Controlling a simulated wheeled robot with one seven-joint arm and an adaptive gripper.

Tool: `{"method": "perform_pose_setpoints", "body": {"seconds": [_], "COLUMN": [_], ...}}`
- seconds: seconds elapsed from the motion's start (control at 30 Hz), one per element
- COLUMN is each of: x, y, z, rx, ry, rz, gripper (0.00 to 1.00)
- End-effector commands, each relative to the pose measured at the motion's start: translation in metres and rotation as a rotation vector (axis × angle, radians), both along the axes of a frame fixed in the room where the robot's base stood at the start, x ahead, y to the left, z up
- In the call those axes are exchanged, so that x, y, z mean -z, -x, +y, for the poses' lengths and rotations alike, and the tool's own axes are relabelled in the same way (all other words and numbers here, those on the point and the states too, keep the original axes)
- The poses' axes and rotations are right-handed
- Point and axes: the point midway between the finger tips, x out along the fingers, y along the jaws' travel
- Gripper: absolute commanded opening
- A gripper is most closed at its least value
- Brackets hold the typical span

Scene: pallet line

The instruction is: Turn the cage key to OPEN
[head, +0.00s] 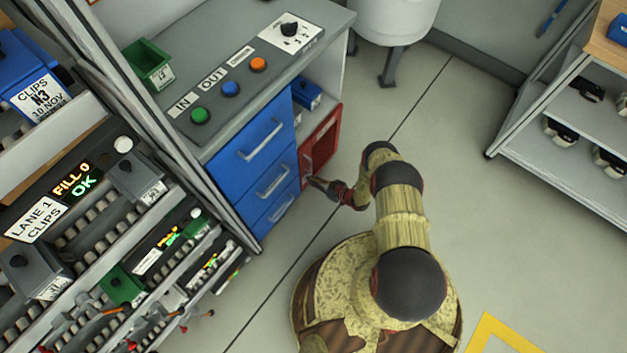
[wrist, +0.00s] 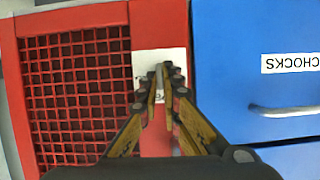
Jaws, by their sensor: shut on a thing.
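The red cage (head: 320,142) is low at the right end of the blue drawer unit. Its mesh door (wrist: 78,98) fills the left of the wrist view. A white plate (wrist: 144,62) sits on the red frame beside the mesh. My gripper (wrist: 160,76) points at this plate with its fingers close together, shut on the cage key, of which only a thin grey bit shows between the tips. The plate's markings are mostly hidden, so I cannot read which way the key is turned. In the head view my gripper (head: 315,183) is at the cage front.
Blue drawers (head: 262,158) with grey handles stand left of the cage; one is labelled CHOCKS (wrist: 290,63). The counter above carries green, blue and orange buttons and a black knob (head: 290,29). A clip rack (head: 90,200) stands at left.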

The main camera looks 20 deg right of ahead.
Motion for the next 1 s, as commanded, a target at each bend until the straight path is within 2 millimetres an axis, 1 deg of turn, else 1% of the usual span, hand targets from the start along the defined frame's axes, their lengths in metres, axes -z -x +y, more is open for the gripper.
{"method": "perform_pose_setpoints", "body": {"seconds": [0.1, 0.37, 0.4, 0.7, 1.0], "x": [-0.0002, 0.0, 0.0, 0.0, -0.0004], "y": [0.0001, 0.0002, 0.0002, 0.0003, 0.0012], "z": [0.0007, 0.0005, 0.0005, 0.0004, -0.0005], "rx": [-0.001, -0.001, -0.001, -0.001, 0.0], "ry": [0.03, 0.033, 0.033, 0.033, 0.032], "rz": [-0.021, -0.022, -0.022, -0.022, -0.022], "gripper": [0.0, 0.0, 0.08, 0.24, 0.24]}}
